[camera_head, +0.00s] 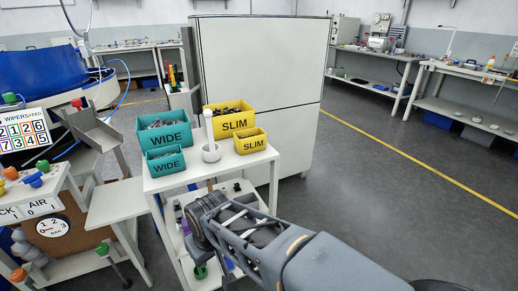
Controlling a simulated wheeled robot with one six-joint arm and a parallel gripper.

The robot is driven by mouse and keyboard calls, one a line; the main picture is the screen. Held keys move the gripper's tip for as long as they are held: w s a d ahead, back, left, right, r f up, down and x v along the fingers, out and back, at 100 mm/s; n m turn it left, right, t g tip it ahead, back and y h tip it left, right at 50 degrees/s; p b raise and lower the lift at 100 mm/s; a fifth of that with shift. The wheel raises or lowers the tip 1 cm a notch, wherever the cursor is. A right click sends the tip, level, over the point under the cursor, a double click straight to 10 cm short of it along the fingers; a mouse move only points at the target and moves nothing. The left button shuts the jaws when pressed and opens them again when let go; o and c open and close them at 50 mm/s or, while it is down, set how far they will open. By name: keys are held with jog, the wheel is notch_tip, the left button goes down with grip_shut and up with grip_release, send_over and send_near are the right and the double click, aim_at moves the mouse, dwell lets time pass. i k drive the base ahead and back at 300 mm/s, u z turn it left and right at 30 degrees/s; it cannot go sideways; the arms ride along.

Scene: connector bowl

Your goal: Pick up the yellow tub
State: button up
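Two yellow tubs marked SLIM stand on the small white table (228,170). The larger yellow tub (231,123) is at the back right and holds dark small parts. The smaller yellow tub (250,145) stands in front of it, at the table's right edge; its contents are hard to make out. My arm reaches in from the lower right, and its far end is in front of the table, lower in the picture than both tubs. I cannot make out gripper fingers there. No part of my arm touches either yellow tub.
Two teal tubs marked WIDE, a larger one (164,136) and a smaller one (166,164), stand on the table's left. A tall white cabinet (270,65) is behind. Open floor lies right.

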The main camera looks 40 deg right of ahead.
aim_at(247, 141)
jog(key=z, duration=0.85)
jog(key=i, duration=0.25)
jog(key=u, duration=2.8)
jog(key=k, duration=1.25)
jog(key=z, duration=1.55)
jog(key=i, duration=0.5)
